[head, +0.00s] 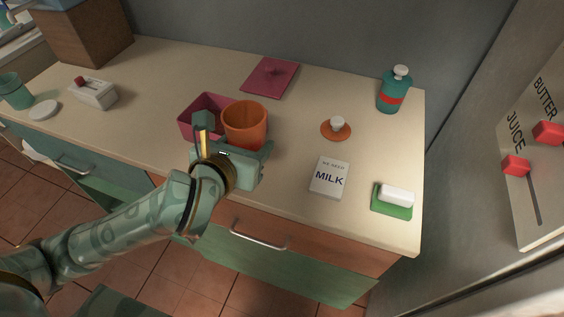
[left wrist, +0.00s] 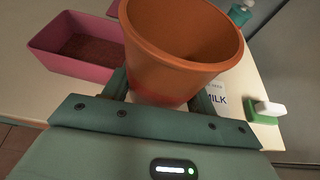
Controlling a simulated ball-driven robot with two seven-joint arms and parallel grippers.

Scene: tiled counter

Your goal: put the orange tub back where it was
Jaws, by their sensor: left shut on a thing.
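The orange tub (head: 246,128) is upright with its open top showing, at the front middle of the counter in the head view. My left gripper (head: 238,155) is shut on it from the front. In the left wrist view the tub (left wrist: 180,45) fills the upper middle, between the fingers of my left gripper (left wrist: 165,95). Its base is partly hidden by the gripper, so I cannot tell whether it touches the counter. My right gripper is not in view.
A pink bin (head: 188,122) stands just left of the tub. An orange lid (head: 336,130) with a white knob, a milk note (head: 329,178) and a green dish (head: 391,205) with a white block lie to the right. A magenta lid (head: 270,77) lies behind.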

